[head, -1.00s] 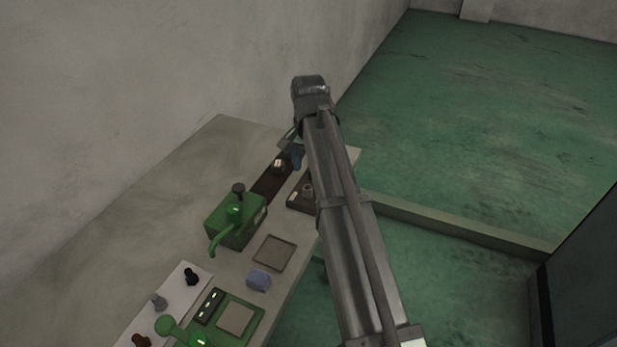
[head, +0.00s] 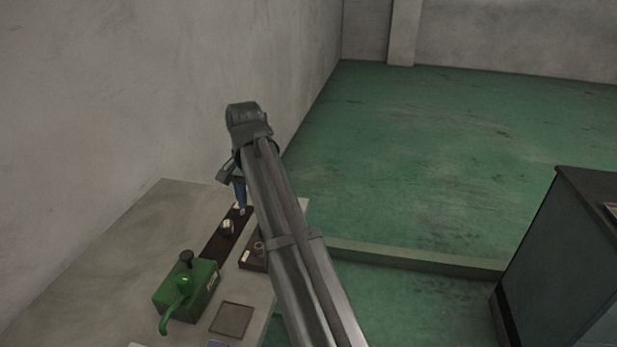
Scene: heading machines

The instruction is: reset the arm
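My arm (head: 290,240) reaches up from the bottom of the head view to a dark wrist joint above the far end of the workbench (head: 150,235). My gripper (head: 240,190) hangs below that joint, small and partly hidden by the arm. A blue part shows at it, just above the dark strip on the bench. I cannot tell whether the fingers are open or shut, or whether they hold anything.
A green machine (head: 187,288) with a lever stands on the bench. A square pad (head: 232,319) lies beside it. A dark strip (head: 222,238) and a brown block (head: 254,257) lie near the gripper. A dark cabinet (head: 560,260) stands at right. The green floor (head: 450,150) beyond is clear.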

